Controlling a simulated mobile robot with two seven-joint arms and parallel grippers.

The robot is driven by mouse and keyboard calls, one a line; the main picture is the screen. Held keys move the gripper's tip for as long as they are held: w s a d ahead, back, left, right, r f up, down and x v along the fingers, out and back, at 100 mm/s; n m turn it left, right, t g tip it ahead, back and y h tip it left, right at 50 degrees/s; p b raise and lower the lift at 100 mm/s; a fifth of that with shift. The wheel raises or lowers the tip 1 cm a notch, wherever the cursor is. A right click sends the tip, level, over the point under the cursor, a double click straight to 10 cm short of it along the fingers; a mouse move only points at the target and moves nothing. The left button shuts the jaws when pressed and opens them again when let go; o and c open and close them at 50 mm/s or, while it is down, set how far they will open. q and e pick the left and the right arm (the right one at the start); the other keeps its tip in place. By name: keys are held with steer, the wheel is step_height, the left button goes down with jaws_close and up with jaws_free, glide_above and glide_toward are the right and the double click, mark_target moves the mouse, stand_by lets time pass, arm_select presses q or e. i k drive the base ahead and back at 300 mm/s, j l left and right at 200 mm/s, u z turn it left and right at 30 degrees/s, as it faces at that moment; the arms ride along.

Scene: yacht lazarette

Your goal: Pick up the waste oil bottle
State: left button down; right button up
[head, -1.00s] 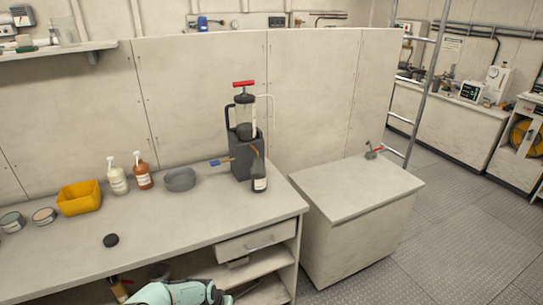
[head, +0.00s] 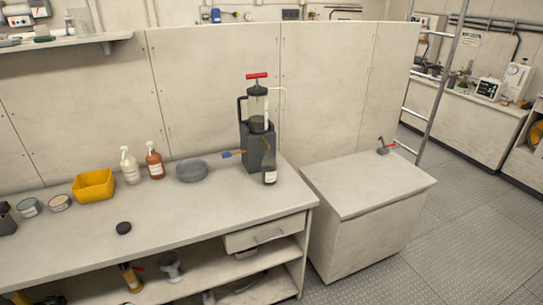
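Neither of my grippers is in view.
Left of the pump are a grey bowl (head: 191,171), a brown spray bottle (head: 154,161), a white spray bottle (head: 130,166), a yellow bin (head: 93,186) and tins. A black puck (head: 123,228) lies near the front edge. A lower cabinet (head: 365,220) stands right; a ladder (head: 431,85) is behind.

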mark_target(269, 165)
steer(key=i+l+u, duration=0.1)
steer(key=u, duration=1)
steer(key=l+u, duration=0.8)
steer(key=l, duration=0.2)
steer(key=l+u, duration=0.1)
steer(key=l, duration=0.25)
steer(key=k+l+u, duration=0.1)
steer(key=l, duration=0.25)
steer(key=k+l, duration=0.15)
steer(key=l, duration=0.2)
steer(key=u, duration=0.05)
